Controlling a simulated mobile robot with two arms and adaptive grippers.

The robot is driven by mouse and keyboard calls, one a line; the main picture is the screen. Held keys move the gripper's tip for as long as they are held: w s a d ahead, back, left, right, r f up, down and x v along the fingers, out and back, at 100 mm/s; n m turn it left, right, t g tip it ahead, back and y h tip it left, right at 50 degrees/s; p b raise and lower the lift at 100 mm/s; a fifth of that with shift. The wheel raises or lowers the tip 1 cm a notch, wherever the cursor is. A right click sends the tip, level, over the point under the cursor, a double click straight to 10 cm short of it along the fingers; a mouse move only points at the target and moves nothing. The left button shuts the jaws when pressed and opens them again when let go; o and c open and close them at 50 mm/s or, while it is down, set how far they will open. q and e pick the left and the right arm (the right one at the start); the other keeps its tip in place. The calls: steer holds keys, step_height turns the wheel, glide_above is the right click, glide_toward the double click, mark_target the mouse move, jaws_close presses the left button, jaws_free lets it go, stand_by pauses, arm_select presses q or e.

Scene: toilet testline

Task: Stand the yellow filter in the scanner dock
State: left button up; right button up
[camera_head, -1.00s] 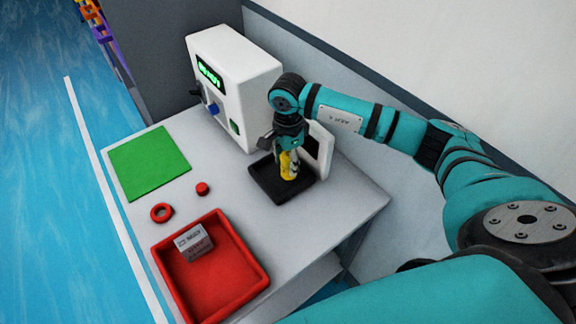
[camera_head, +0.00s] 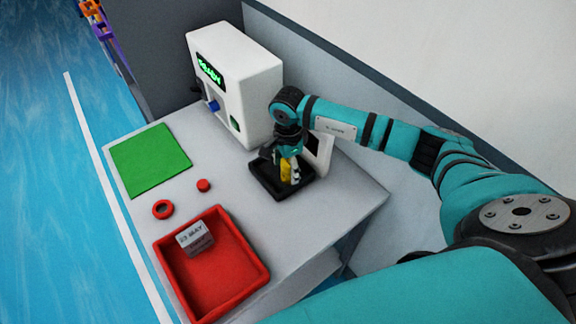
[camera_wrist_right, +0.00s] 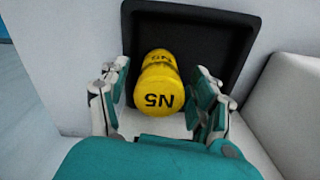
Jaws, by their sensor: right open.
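The yellow filter (camera_wrist_right: 159,88), marked N5, stands on the black floor of the scanner dock (camera_wrist_right: 194,28); its end faces the right wrist camera. In the head view the filter (camera_head: 286,170) shows partly behind the fingers, within the black dock tray (camera_head: 266,185). My right gripper (camera_wrist_right: 158,100) is open, its two fingers on either side of the filter with a visible gap at each side. In the head view the right gripper (camera_head: 288,160) is above the dock, pointing down. My left gripper is not in view.
A white machine (camera_head: 250,75) with a green display stands behind the dock. A red tray (camera_head: 254,252) holds a grey labelled box (camera_head: 194,238). A green mat (camera_head: 150,160), a red ring (camera_head: 162,209) and a red button-like piece (camera_head: 204,185) lie left on the table.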

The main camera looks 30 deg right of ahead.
steer(key=shift+r, duration=0.45)
step_height(320, 180, up, 12)
steer(key=b, duration=0.2)
steer(key=shift+f+b, duration=0.25)
steer(key=shift+b, duration=0.15)
stand_by(1.5)
